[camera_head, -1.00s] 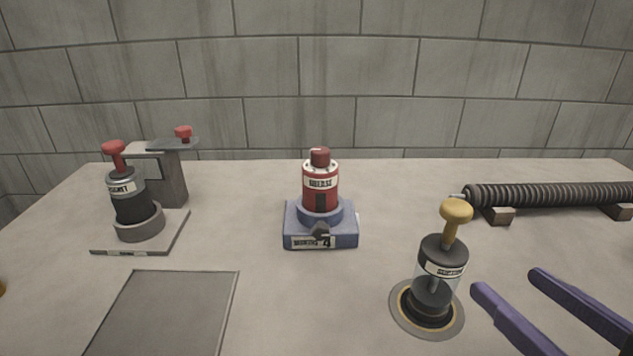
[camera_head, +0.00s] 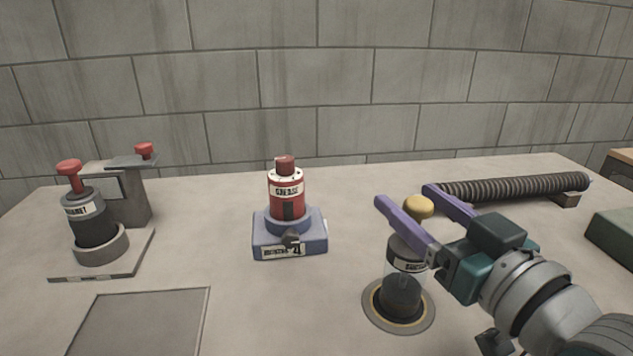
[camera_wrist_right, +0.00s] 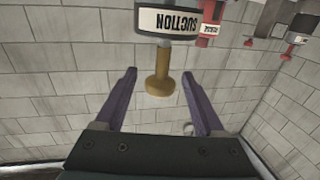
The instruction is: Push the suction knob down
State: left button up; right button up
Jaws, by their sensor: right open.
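The suction knob (camera_head: 418,207) is a yellow, rounded knob on top of a clear and dark cylinder labelled as suction (camera_head: 403,277), which stands in a round base on the table. My right gripper (camera_head: 402,194) is open, with its two purple fingers at knob height, one on each side of the knob in the head view. In the right wrist view the knob (camera_wrist_right: 158,86) shows between the spread fingers (camera_wrist_right: 168,72), apart from both, with its stem running up to the labelled cylinder. The near finger and the gripper hide part of the stem. My left gripper is not in view.
A red grease canister (camera_head: 287,194) stands on a blue base at the middle. A red-knobbed plunger (camera_head: 88,222) stands on a plate at the left. A ribbed tube (camera_head: 515,188) lies at the back right. A flat grey panel (camera_head: 140,322) is at the front left.

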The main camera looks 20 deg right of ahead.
grip_shut()
dwell(0.6)
dwell(0.8)
jog(key=shift+f, duration=0.1)
